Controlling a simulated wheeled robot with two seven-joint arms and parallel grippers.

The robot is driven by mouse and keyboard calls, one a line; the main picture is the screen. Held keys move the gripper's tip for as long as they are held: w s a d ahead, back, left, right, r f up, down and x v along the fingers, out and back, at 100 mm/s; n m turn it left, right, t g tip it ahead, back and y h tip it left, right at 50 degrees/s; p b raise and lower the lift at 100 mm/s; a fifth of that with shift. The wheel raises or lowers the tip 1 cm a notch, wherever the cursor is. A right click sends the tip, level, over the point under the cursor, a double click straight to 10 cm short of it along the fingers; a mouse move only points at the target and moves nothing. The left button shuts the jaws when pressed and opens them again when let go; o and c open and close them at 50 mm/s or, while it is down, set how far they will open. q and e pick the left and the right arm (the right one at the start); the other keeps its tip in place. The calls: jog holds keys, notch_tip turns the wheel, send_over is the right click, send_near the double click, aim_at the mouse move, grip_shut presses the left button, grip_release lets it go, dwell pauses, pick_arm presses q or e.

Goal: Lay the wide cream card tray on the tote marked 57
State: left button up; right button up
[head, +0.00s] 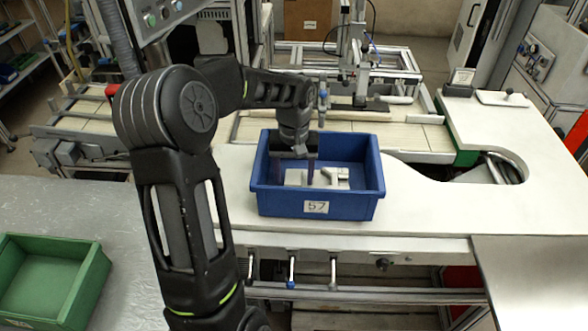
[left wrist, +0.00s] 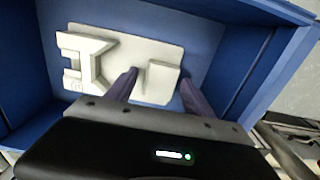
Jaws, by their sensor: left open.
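The blue tote marked 57 (head: 316,207) stands on the white bench, its label facing me; its blue wall also shows in the left wrist view (left wrist: 30,128). The cream card tray (head: 335,179) lies inside the tote on its floor, and in the left wrist view (left wrist: 150,50) its flat plate and raised shapes show. My left gripper (head: 297,172) reaches down into the tote over the tray. In the left wrist view its two dark fingers (left wrist: 160,88) are apart, with part of the tray's raised block between them. Whether the fingers touch the tray I cannot tell. My right gripper is out of view.
An empty green tote (head: 52,278) sits on the grey surface at the lower left. A conveyor (head: 395,133) with a metal frame runs behind the blue tote. The white bench (head: 425,205) is clear to the right of it, with a curved cutout farther right.

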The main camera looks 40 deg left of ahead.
pick_arm(q)
jog(key=shift+r, duration=0.5)
notch_tip(320, 180, up, 11)
jog(key=b, duration=0.1)
jog(key=shift+r+b, duration=0.15)
jog(key=shift+b, duration=0.25)
